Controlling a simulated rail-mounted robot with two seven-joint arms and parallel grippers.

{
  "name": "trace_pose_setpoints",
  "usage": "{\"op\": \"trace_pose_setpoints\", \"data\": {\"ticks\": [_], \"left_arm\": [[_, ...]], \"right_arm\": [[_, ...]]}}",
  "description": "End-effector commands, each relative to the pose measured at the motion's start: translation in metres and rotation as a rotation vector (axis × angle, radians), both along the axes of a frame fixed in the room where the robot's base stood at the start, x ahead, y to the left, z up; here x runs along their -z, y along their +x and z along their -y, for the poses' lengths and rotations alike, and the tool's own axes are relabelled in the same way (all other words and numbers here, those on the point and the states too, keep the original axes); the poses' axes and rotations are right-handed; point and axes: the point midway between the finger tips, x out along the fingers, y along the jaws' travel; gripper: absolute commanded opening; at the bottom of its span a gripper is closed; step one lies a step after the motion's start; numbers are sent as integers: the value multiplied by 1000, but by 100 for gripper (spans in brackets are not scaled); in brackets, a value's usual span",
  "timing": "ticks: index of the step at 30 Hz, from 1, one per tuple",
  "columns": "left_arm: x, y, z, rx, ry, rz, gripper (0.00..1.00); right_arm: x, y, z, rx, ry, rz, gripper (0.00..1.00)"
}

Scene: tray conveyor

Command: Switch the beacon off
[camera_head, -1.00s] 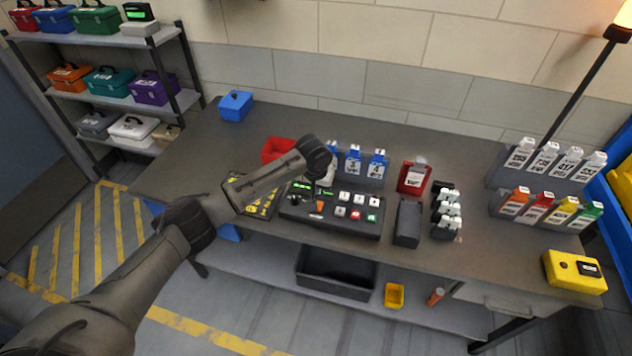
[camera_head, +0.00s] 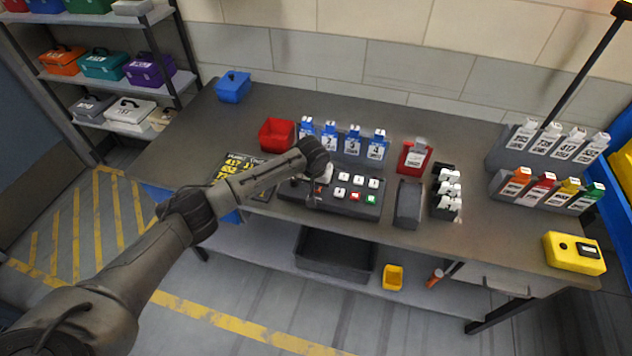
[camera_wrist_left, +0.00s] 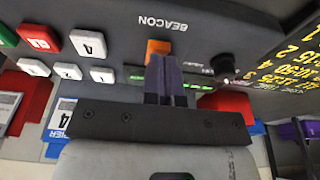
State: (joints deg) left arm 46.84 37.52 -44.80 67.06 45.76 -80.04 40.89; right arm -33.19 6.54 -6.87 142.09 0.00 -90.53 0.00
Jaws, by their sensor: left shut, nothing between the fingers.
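The dark control panel (camera_head: 345,210) stands near the front edge of the workbench. In the left wrist view its orange rocker switch (camera_wrist_left: 158,46) sits beside the label BEACON (camera_wrist_left: 160,23), which is upside down there. My left gripper (camera_head: 313,198) is over the left part of the panel and hides the switch in the head view. In the left wrist view the shut, empty fingers (camera_wrist_left: 164,60) are at the switch and cover part of it; I cannot tell whether they touch it. The beacon lamp is out of view. My right gripper is not in view.
White, red and green buttons (camera_head: 357,190) lie just right of my gripper. A black knob (camera_wrist_left: 224,65) and green displays (camera_wrist_left: 198,87) are near the fingers. A red bin (camera_head: 277,135) and blue numbered bottles (camera_head: 353,146) stand behind. A yellow-lettered board (camera_head: 235,168) lies left.

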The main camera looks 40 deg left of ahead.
Motion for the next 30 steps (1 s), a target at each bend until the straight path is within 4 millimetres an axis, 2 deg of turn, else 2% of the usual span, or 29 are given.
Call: {"op": "trace_pose_setpoints", "data": {"ticks": [4, 7, 9, 17, 30], "left_arm": [[-1, -2, 1, 0, 10, 20, 0], [0, -4, 2, -2, 29, 64, 0], [6, -2, 1, -2, 31, 69, 0], [6, -1, 1, -3, 31, 68, 0], [2, 12, -5, -2, 31, 67, 0]], "right_arm": [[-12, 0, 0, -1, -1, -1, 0], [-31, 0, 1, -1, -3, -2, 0], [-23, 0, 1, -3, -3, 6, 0], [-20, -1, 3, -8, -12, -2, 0], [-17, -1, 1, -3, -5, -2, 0]]}}
